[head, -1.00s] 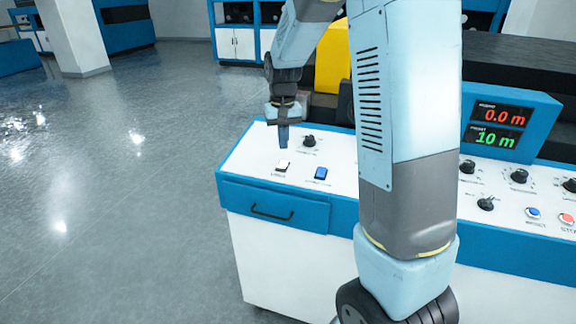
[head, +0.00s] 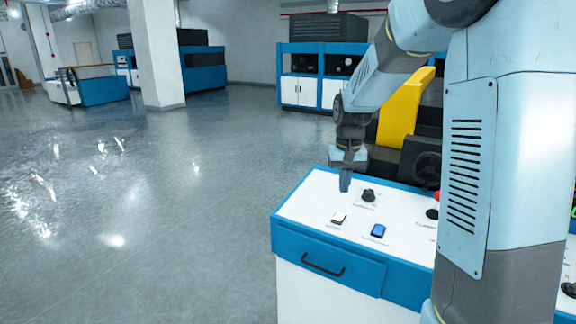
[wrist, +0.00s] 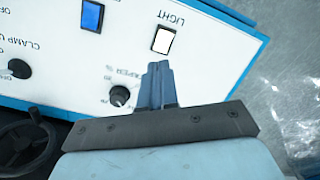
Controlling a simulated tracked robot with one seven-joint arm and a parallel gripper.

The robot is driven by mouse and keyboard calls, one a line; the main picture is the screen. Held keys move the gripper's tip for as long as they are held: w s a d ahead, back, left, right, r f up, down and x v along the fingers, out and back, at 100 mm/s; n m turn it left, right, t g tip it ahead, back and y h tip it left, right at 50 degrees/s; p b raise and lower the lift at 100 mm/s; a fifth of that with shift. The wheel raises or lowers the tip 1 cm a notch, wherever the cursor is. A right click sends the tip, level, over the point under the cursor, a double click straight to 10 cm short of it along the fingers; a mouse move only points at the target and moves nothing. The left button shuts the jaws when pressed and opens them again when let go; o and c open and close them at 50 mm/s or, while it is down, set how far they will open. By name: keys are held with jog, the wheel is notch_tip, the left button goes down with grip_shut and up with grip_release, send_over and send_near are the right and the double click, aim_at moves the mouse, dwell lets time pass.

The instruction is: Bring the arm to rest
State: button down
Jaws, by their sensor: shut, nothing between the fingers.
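My gripper (head: 346,182) hangs at the end of my arm above the left part of the white control panel (head: 303,207), pointing down. Its fingers are shut together with nothing between them. In the wrist view the closed fingertips (wrist: 158,68) show over the panel, just short of the white LIGHT switch (wrist: 163,40) in the picture. The fingers appear to be above the panel surface; the exact gap cannot be told. My upper arm fills the right side of the head view and hides much of the panel.
The panel carries a blue switch (head: 378,231), a white switch (head: 339,218) and a black knob (head: 368,195). A red button (head: 437,197) is partly hidden. A yellow part (head: 405,108) stands behind. Open grey floor (head: 150,220) lies to the left; blue cabinets (head: 315,75) stand farther back.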

jog(key=s+r+t, duration=0.1)
jog(key=s+r, duration=0.3)
jog(key=s, duration=0.5)
jog(key=s+d+r+t, duration=0.1)
jog(key=s+r+t, duration=0.1)
jog(key=s, duration=0.7)
jog(key=s+r+n+t, duration=0.1)
jog(key=s+r+t, duration=0.1)
jog(key=s+r, duration=0.3)
jog(key=s, duration=0.4)
jog(key=shift+s+d+r, duration=0.2)
jog(key=shift+d+r, duration=0.1)
jog(key=shift+d, duration=0.1)
jog(key=shift+d, duration=0.1)
